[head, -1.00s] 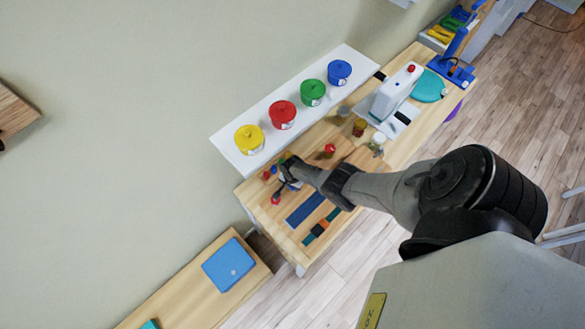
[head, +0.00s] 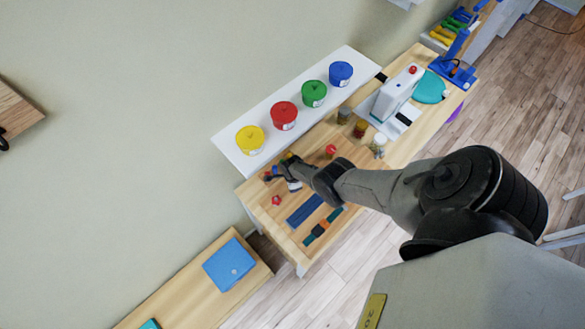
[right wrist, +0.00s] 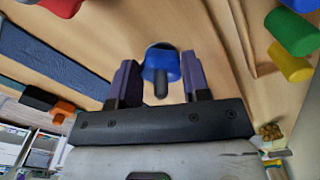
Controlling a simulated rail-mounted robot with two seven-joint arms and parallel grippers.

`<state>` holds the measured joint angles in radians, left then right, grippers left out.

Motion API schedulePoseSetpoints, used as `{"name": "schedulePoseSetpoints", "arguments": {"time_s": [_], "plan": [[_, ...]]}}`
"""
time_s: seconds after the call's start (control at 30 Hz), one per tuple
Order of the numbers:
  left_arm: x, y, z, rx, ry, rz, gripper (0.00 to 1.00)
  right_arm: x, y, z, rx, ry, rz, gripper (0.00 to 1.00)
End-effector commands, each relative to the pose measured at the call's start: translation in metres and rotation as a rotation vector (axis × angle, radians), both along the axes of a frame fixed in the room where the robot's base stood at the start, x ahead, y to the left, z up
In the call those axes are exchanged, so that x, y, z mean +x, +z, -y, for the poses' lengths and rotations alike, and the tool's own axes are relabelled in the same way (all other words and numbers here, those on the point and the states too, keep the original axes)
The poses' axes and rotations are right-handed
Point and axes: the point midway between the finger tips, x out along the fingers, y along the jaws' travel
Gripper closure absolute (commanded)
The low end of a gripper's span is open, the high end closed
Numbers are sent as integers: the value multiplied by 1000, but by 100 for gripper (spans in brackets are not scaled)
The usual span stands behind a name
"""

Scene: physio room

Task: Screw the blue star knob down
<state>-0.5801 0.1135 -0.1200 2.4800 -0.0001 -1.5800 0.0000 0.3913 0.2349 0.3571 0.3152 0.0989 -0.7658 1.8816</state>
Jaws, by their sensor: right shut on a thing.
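The blue star knob (right wrist: 160,62) shows in the right wrist view between the two dark fingers of my right gripper (right wrist: 160,76). A dark grey stem extends from it toward the palm. The gripper is shut on the knob; whether the knob is seated on anything beneath cannot be told. In the head view my right gripper (head: 282,168) is low over the left part of the wooden table (head: 262,206), and my arm hides the knob there. My left gripper is not in view.
A red star-shaped piece (head: 276,200), a blue strip (head: 305,209) and a dark strap (head: 322,227) lie near the gripper. A white shelf (head: 229,151) with yellow, red, green and blue pots runs along the wall. A white machine (head: 396,94) stands farther right.

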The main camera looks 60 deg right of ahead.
Motion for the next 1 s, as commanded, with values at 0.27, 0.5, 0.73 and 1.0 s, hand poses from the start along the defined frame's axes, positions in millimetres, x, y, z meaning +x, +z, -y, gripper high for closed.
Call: {"name": "schedulePoseSetpoints", "arguments": {"time_s": [0.27, 0.5, 0.73, 1.0], "plan": [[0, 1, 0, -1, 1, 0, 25, 1, 1, 0, 1, -75, -1, 80], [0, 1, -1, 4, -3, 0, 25, 0, 1, 0, 1, -89, -1, 80], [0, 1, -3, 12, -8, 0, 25, 0, 1, 1, 1, -88, -2, 80], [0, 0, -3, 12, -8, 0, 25, 0, 1, 0, 1, -88, -1, 35]]}}
